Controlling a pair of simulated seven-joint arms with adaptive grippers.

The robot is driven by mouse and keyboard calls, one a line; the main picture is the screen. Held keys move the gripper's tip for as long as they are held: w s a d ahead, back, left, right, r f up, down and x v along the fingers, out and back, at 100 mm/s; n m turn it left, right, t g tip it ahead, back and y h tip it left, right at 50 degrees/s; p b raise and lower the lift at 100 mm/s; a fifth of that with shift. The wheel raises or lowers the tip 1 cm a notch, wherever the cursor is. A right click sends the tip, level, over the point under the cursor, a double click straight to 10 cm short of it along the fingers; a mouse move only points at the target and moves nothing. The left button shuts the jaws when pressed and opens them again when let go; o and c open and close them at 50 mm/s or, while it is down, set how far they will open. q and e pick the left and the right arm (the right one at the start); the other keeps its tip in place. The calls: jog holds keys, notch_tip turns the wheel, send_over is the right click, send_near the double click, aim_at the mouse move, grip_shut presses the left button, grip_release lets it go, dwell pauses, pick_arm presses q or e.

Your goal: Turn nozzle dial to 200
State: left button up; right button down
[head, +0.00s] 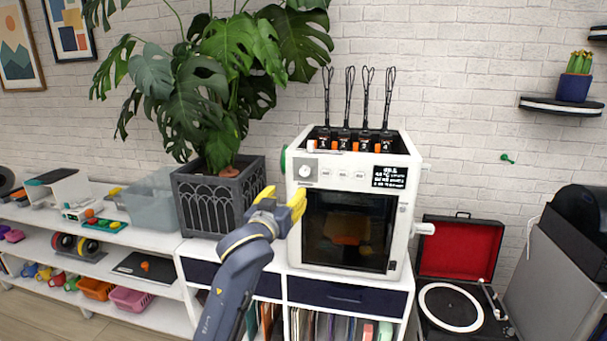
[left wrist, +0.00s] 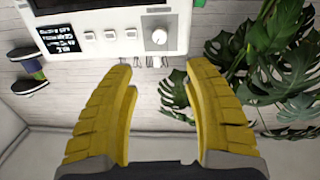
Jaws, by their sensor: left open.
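The white 3D printer (head: 350,225) stands on the shelf unit. Its round white nozzle dial (head: 305,171) is at the upper left of its front panel, and the dial also shows in the left wrist view (left wrist: 158,37), near the top middle. Its setting cannot be read. The dark display (head: 391,177) on the right of the panel has white text too small to read. My left gripper (head: 286,200), with yellow fingers, is open and empty, below and left of the dial and apart from it. In the left wrist view the dial lies beyond the gap between the fingers (left wrist: 160,66). My right gripper is not in view.
A large leafy plant in a dark planter (head: 213,205) stands close left of the printer. Small white buttons (head: 343,175) sit between dial and display. A turntable with a red lid (head: 461,250) is at the right. The space before the panel is clear.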

aim_at(304, 172)
pick_arm(q)
jog(key=x, duration=1.6)
jog(key=shift+w+d, duration=0.15)
jog(key=shift+w, duration=0.1)
grip_shut()
